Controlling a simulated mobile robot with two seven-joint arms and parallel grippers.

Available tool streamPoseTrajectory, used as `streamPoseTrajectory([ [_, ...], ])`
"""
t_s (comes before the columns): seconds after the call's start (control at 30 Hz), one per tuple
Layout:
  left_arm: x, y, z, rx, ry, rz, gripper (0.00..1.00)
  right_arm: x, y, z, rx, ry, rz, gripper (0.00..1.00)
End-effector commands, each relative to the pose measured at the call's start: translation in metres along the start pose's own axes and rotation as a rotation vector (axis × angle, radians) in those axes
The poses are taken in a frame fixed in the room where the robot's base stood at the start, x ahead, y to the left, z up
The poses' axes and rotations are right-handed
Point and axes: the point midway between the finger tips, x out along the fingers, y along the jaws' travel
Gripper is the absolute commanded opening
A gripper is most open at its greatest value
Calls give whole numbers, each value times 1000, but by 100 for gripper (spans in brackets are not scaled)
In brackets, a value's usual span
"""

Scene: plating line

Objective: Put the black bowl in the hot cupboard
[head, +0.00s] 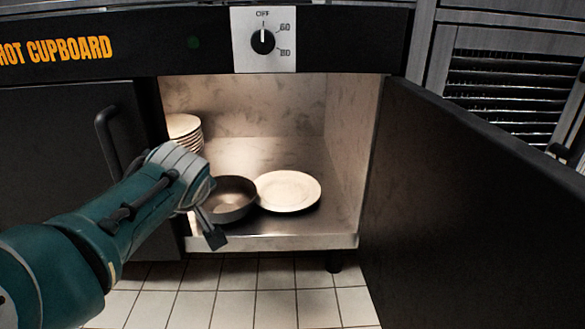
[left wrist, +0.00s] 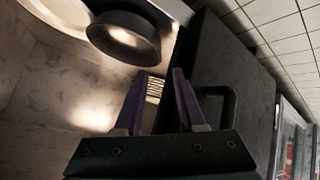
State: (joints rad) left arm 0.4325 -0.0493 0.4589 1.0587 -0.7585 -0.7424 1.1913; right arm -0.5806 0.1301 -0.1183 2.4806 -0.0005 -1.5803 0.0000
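The black bowl (head: 232,205) appears to rest upright on the hot cupboard's floor (head: 300,226), near the front and left of a white plate. The hot cupboard stands open on this side. My left gripper (head: 212,232) is at the bowl's near left side, in front of the opening, and partly covers the bowl. In the left wrist view its two purple fingers (left wrist: 164,75) are apart with nothing held between them. The bowl (left wrist: 122,42) shows there beyond the fingertips. My right gripper is in neither view.
A white plate (head: 289,191) lies right of the bowl. A stack of plates (head: 184,128) stands at the back left. The open door (head: 470,215) swings out on the right. The shut left door has a black handle (head: 108,140). The cupboard's back right floor is clear.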

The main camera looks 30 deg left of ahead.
Motion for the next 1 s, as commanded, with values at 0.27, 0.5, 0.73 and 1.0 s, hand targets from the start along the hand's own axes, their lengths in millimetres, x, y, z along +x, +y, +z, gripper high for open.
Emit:
streamPoseTrajectory([
  [0.27, -41, -60, 10, 357, -48, -41, 39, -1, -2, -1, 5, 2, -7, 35],
  [0.5, -155, -102, 93, 934, -339, 156, 39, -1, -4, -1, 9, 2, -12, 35],
  [0.73, -248, -131, 143, 1266, -555, 391, 39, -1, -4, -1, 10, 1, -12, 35],
  [1.0, -263, -135, 148, 1316, -586, 437, 39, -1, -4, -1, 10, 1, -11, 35],
])
